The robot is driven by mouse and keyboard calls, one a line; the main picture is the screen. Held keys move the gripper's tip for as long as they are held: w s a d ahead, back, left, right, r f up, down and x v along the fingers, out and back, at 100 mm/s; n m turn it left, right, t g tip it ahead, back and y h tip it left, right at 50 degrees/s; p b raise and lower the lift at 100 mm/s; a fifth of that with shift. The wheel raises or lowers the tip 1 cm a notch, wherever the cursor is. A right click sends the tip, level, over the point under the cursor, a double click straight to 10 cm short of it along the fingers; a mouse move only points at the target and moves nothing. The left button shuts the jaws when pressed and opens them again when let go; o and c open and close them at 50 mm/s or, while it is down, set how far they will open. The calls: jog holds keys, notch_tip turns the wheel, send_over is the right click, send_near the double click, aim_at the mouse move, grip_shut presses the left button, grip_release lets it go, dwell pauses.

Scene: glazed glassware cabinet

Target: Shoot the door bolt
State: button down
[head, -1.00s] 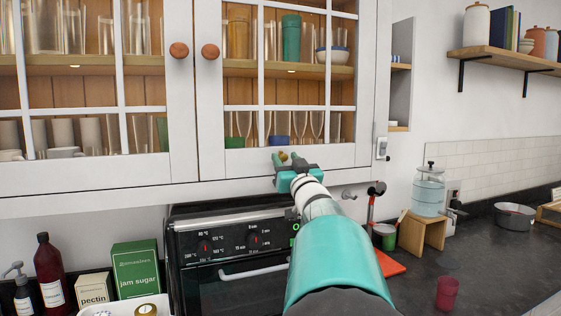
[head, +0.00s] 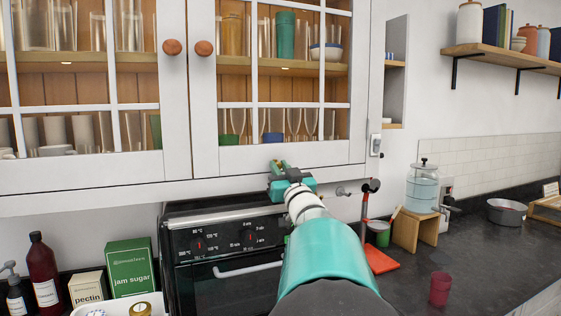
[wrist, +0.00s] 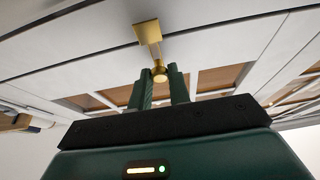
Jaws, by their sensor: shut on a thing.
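The brass door bolt (wrist: 147,32) shows in the wrist view, with a square plate, a short stem and a round knob (wrist: 160,75). The knob sits between the fingertips of my gripper (wrist: 162,78), which is shut on it. In the head view my gripper (head: 280,166) is at the lower edge of the right glazed door (head: 283,159). There the fingers mostly hide the bolt. The left glazed door (head: 80,171) and the right door both look closed. How far the bolt is slid cannot be told.
Two round wooden knobs (head: 172,47) (head: 203,48) are on the doors above, with glassware behind the panes. A black oven (head: 225,235) stands below.

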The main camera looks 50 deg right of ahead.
jog(key=c, duration=1.3)
grip_release()
jog(key=shift+f, duration=0.25)
jog(key=shift+s, duration=0.1)
jog(key=v, duration=1.3)
jog(key=shift+s+a, duration=0.2)
jog(key=shift+s, duration=0.05)
